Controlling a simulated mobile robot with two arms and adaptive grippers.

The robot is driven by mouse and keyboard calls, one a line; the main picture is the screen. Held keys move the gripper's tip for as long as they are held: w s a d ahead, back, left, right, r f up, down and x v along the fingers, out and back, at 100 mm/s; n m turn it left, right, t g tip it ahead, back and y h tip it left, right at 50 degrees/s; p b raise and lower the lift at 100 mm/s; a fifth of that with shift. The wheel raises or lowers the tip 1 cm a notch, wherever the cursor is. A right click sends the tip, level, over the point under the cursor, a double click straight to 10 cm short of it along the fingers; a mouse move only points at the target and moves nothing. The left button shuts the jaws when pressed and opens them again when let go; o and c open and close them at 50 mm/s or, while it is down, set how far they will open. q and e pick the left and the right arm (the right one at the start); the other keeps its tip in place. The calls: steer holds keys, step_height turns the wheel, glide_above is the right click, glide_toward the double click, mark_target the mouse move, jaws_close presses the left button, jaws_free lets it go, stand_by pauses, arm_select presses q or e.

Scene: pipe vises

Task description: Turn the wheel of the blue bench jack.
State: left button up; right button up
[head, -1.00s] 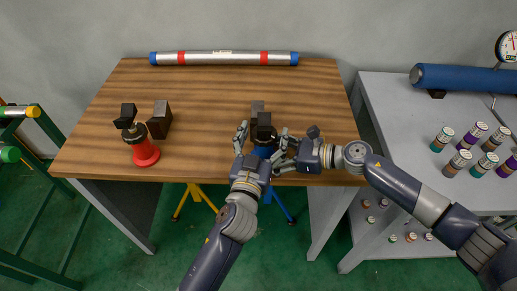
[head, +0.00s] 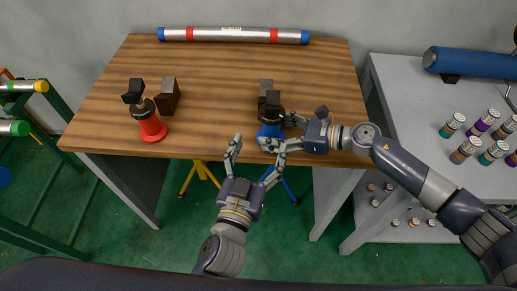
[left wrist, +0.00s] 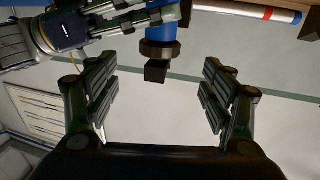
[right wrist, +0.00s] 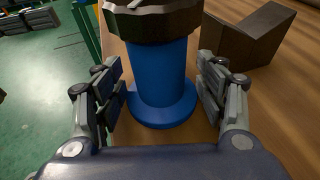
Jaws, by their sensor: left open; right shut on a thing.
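The blue bench jack (head: 270,131) stands upright near the table's front edge, with a dark collar and dark top block. In the right wrist view its blue column (right wrist: 165,75) is between my right gripper's fingers, below a dark notched wheel (right wrist: 152,20). My right gripper (head: 279,131) is shut on the blue column from the right. My left gripper (head: 258,148) is open and empty, in front of the table edge and apart from the jack. In the left wrist view the jack's dark collar (left wrist: 160,49) shows beyond the open fingers.
A red jack (head: 152,127) stands at the left, with a dark block (head: 168,97) beside it. Another dark block (head: 265,88) is behind the blue jack. A silver pipe (head: 232,35) lies along the back. The table's middle is clear. Several small cans stand on the grey side table (head: 400,100).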

arm_select(q)
steer(key=w+d+r+m+g+h, duration=0.3)
steer(key=w+d+r+m+h, duration=0.15)
steer(key=d+r+m, duration=0.35)
steer(key=w+d+r+m+g+h, duration=0.3)
steer(key=w+d+r+m+h, duration=0.15)
steer(key=d+r+m, duration=0.4)
steer(key=m+g+y, duration=0.7)
steer(key=m+y, duration=0.5)
steer(key=m, duration=0.7)
glide_toward(271, 107)
steer(key=shift+n, duration=0.25)
steer(key=x, duration=1.2)
steer(key=shift+w+f, duration=0.1)
